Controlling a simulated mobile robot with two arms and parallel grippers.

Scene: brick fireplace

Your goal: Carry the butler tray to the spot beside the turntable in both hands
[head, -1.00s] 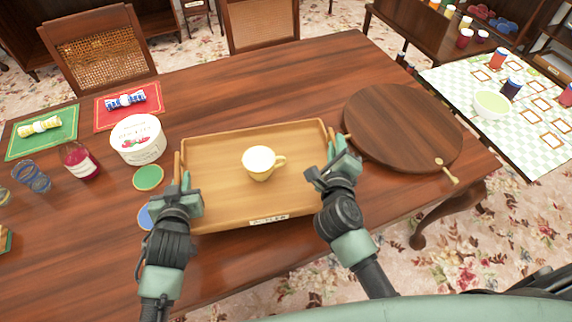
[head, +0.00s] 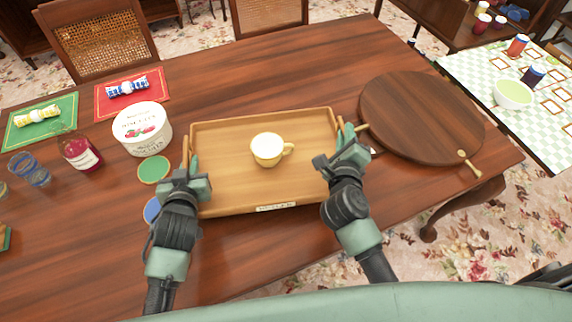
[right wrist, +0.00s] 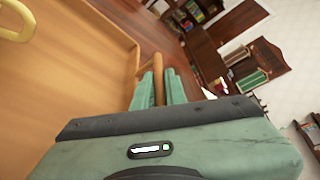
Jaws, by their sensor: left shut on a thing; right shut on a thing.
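The wooden butler tray (head: 225,185) is in the middle of the head view, with a yellow cup (head: 267,150) standing upright in it. My left gripper (head: 188,176) is shut on the tray's left handle. My right gripper (head: 346,146) is shut on the right handle; the right wrist view shows its fingers (right wrist: 159,88) around the wooden handle bar. The round wooden turntable (head: 420,115) lies to the right of the tray, close to my right gripper. I cannot tell whether the tray touches the tabletop.
A white tub (head: 142,130), a green coaster (head: 153,169), a partly hidden blue coaster (head: 152,209) and a red bottle (head: 79,153) are left of the tray. The table (head: 270,75) is clear behind the tray. A side table with a green bowl (head: 513,93) stands at the right.

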